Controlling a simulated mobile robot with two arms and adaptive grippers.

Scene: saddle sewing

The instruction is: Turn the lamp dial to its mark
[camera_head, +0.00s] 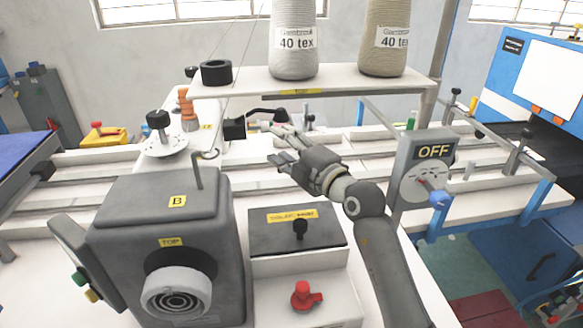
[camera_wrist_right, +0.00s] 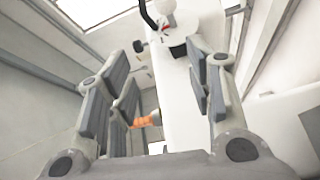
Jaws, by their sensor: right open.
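A grey box marked OFF (camera_head: 432,150) stands right of my right arm. A second white dial disc (camera_head: 163,146) with a black knob (camera_head: 158,120) sits at the left. No label shows which of them is the lamp dial. My right gripper (camera_head: 279,146) is open and empty, pointing left above the white bench and apart from both dials. Its spread fingers (camera_wrist_right: 166,92) show in the right wrist view. My left gripper is out of view.
A shelf (camera_head: 345,82) with two thread cones (camera_head: 295,40) (camera_head: 386,38) stands above and behind the gripper. A dark machine block marked TOP (camera_head: 150,215) fills the lower left. An orange part (camera_head: 187,110) and a black block (camera_head: 234,129) stand left of the gripper.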

